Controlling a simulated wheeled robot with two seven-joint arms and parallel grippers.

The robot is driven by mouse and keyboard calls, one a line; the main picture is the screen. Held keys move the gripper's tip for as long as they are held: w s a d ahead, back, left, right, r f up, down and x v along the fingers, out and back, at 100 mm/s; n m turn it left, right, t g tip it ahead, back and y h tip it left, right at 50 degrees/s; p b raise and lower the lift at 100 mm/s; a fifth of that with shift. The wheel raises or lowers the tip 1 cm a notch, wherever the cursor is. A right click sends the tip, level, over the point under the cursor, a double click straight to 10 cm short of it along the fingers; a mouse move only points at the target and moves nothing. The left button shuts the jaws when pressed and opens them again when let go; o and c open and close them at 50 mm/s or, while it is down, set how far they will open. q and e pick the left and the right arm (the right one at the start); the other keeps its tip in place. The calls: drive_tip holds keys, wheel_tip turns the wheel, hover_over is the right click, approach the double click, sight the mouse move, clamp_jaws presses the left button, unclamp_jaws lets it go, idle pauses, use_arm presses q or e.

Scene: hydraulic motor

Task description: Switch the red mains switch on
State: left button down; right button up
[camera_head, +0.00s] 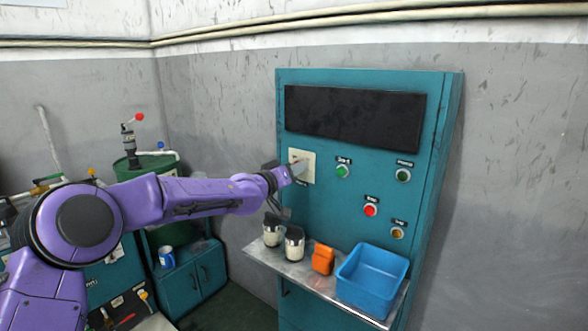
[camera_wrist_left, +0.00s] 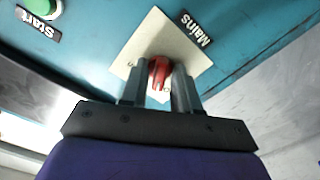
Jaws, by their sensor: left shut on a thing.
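The red mains switch (camera_wrist_left: 158,72) shows in the left wrist view on a cream plate (camera_wrist_left: 153,35) beside a "Mains" label (camera_wrist_left: 195,28). My left gripper (camera_wrist_left: 158,88) is shut on the switch's red handle, with one finger on each side of it. In the head view the same plate (camera_head: 309,156) is at the upper left of the teal cabinet front, and my left gripper (camera_head: 298,168) is at it. The red handle is hidden there by the gripper. Whether the switch is turned on cannot be told. My right gripper is not in view.
The teal cabinet (camera_head: 330,215) has a green button (camera_head: 342,171), another green one (camera_head: 403,175), a red button (camera_head: 370,209) and an orange one (camera_head: 397,232). Below, a metal shelf (camera_head: 262,255) holds two jars, an orange object (camera_head: 322,259) and a blue bin (camera_head: 345,290).

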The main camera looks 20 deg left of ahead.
use_arm(q)
drive_tip(key=shift+m+b, duration=1.8)
drive_tip(key=shift+m, duration=5.6)
drive_tip(key=shift+a+r, duration=0.1)
drive_tip(key=c, duration=1.1)
unclamp_jaws()
drive_tip(key=shift+w, duration=0.1)
drive_tip(key=shift+c, duration=0.2)
drive_tip(key=b+v, duration=0.3)
drive_tip(key=v, duration=0.7)
drive_tip(key=shift+s+b, duration=0.25)
drive_tip(key=shift+b, duration=0.1)
